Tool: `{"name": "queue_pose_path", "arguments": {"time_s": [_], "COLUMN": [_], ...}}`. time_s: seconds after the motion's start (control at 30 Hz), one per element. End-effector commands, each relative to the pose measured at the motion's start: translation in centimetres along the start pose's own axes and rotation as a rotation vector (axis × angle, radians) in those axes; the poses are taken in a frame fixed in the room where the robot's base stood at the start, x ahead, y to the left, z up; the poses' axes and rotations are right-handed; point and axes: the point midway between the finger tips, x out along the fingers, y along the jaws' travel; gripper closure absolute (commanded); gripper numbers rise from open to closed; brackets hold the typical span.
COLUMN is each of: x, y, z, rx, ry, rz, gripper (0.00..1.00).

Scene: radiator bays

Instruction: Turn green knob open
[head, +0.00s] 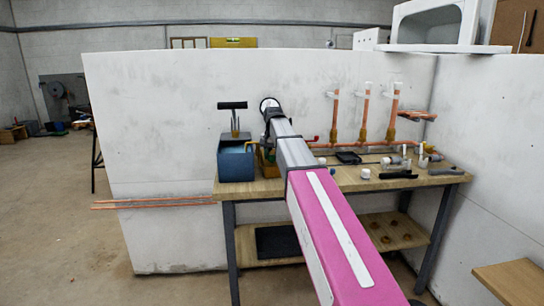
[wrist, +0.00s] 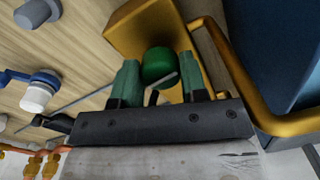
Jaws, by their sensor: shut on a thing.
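The green knob (wrist: 159,64) is a short round cylinder in the wrist view, set against a yellow-brass block (wrist: 137,28). My gripper (wrist: 159,72) has one green-tipped finger on each side of the knob and is shut on it. A thin rod or lever crosses just in front of the knob, between the fingers. In the head view, my arm hides the knob and gripper; only part of the yellow block (head: 267,168) shows beside the arm on the workbench.
A blue box (head: 236,162) with a black T-handle (head: 233,106) stands left of my arm. A yellow pipe (wrist: 235,80) bends close beside my gripper. Copper pipes (head: 364,113) rise behind the wooden bench (head: 345,180), with loose fittings and tools at right.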

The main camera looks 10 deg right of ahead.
Motion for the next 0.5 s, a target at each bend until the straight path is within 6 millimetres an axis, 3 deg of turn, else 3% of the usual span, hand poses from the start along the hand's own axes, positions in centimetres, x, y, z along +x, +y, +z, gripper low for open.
{"name": "queue_pose_path", "arguments": {"time_s": [0.5], "x": [0.02], "y": [0.06], "z": [-0.04], "rx": [-0.466], "ry": [-0.018], "rz": [-0.001], "gripper": [0.84]}}
